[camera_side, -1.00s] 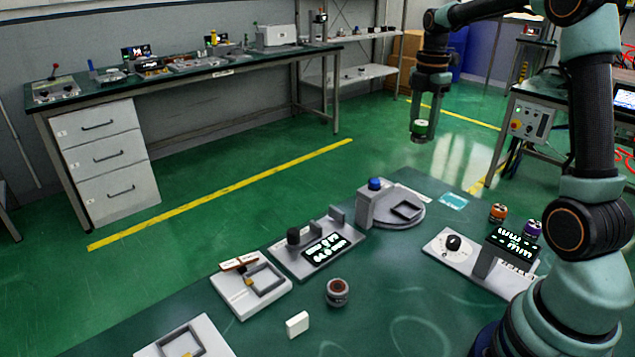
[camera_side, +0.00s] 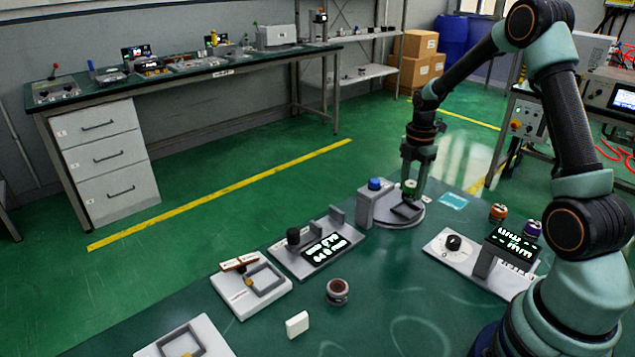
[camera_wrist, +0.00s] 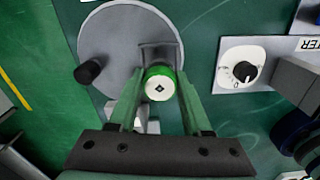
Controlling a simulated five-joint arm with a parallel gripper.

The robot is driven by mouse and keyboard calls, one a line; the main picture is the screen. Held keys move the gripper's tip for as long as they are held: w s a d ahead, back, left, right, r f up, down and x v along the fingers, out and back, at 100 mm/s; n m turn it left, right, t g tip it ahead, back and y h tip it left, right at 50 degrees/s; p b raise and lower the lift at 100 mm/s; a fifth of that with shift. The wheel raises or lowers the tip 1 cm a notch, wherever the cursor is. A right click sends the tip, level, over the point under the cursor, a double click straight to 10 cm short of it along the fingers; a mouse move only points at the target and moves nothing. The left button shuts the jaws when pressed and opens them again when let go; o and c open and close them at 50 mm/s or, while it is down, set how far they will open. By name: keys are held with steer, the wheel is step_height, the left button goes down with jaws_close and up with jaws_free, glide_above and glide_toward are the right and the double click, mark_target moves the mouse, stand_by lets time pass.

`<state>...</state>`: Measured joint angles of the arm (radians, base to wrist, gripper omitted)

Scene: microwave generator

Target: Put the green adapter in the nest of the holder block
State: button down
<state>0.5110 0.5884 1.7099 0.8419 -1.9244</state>
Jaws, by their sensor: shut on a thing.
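The green adapter (camera_side: 410,187) is a short green cylinder, held upright between the fingers of my gripper (camera_side: 412,183). In the wrist view the adapter (camera_wrist: 159,84) shows its white top with a small dark mark, between the two green fingers (camera_wrist: 159,92). It is just above or at the edge of a dark square frame (camera_side: 406,210) on a round grey base (camera_side: 388,222). The wrist view shows this frame (camera_wrist: 160,52) partly behind the adapter. I cannot tell whether they touch. Which fixture is the holder block is not certain.
A grey block with a blue knob (camera_side: 375,184) stands just left of the adapter. A display unit (camera_side: 326,248) and framed plates (camera_side: 250,290) lie left. A dial panel (camera_side: 453,243) is right. A dark-red cylinder (camera_side: 337,292) and white block (camera_side: 297,324) stand in front.

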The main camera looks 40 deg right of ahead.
mark_target(410, 197)
steer(key=shift+f, duration=1.8)
steer(key=shift+f, duration=0.2)
steer(key=shift+c, duration=1.7)
jaws_free()
steer(key=shift+r, duration=0.1)
